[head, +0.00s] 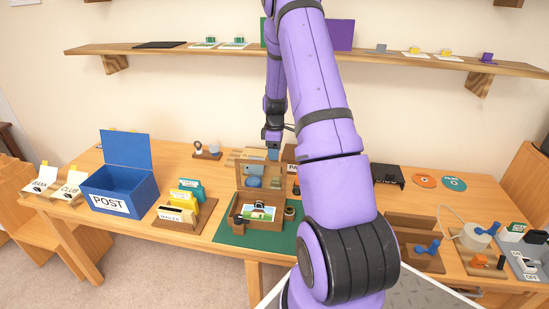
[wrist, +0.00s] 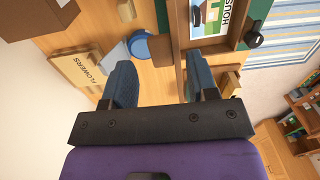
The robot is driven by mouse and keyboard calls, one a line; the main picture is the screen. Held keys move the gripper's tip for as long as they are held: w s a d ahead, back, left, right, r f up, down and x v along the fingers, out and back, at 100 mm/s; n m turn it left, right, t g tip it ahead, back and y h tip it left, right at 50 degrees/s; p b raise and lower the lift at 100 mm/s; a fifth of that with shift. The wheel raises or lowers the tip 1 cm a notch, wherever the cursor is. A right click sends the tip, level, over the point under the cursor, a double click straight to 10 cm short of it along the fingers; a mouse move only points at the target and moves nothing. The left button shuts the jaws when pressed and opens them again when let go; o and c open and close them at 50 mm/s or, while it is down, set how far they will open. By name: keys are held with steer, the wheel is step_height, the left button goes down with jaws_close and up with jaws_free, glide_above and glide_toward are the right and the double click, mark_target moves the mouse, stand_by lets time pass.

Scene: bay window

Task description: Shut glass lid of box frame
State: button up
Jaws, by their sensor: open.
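The box frame (head: 265,224) is a shallow wooden box on a green mat, with a house picture inside. Its wood-rimmed glass lid (head: 240,172) stands open and upright at the back of the box. Things behind show through the glass. My gripper (head: 272,152) is at the lid's top edge, pointing down. In the wrist view my gripper (wrist: 166,74) is open, and the lid (wrist: 180,62) appears edge-on as a thin wooden strip between the blue fingers, nearer the right one. Contact cannot be told. The house picture (wrist: 211,14) shows beyond the lid.
A blue POST box (head: 118,192) with raised lid and a file holder (head: 176,219) stand left. A FLOWERS box (wrist: 82,69) and a blue round object (wrist: 144,46) lie behind the lid. A wall shelf (head: 180,50) runs above. My arm hides the table's middle right.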

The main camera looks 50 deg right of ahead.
steer(key=shift+f, duration=1.45)
jaws_close()
steer(key=shift+a, duration=0.1)
steer(key=shift+s, duration=0.1)
